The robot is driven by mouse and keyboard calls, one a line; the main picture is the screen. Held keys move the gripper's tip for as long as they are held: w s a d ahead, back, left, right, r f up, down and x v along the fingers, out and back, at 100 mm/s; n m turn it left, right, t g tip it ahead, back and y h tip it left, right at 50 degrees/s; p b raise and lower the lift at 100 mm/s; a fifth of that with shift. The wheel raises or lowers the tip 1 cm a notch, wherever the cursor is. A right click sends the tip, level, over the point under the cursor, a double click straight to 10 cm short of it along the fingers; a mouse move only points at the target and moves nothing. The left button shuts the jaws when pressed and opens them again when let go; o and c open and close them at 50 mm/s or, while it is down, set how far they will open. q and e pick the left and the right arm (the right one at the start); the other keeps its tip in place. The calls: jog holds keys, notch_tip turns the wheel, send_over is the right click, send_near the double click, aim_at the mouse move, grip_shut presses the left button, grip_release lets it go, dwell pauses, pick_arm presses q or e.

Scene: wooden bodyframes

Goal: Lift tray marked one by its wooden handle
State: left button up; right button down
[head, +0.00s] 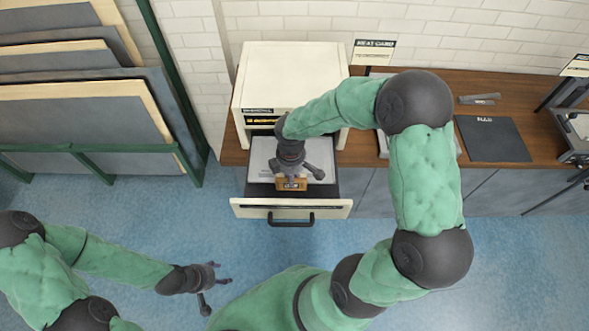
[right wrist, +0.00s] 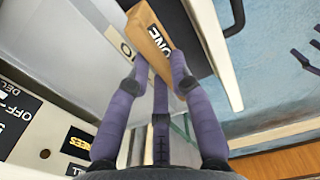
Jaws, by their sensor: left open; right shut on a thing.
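The tray (head: 262,157) is pale grey and lies in the open drawer (head: 240,207) of a cream cabinet. Its wooden handle (head: 291,184) is at the tray's front; in the right wrist view the handle (right wrist: 150,36) reads "ONE". My right gripper (head: 290,174) reaches down into the drawer and is shut on the handle. In the right wrist view, purple fingers (right wrist: 157,72) close around the handle's near part. Whether the tray is clear of the drawer floor cannot be told. My left gripper (head: 220,290) is open and empty, low over the blue floor at left.
The cream cabinet (head: 290,75) stands on the wooden counter (head: 455,85), with black labels above the drawer. The drawer front has a black pull (head: 291,221). A dark board (head: 492,138) lies on the counter. Framed panels (head: 80,125) stand in a green rack at left. The blue floor ahead is open.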

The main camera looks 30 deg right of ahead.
jog(key=shift+w+r+p, duration=0.1)
jog(key=shift+r+p, duration=2.1)
jog(key=shift+r, duration=0.9)
jog(key=shift+f, duration=0.1)
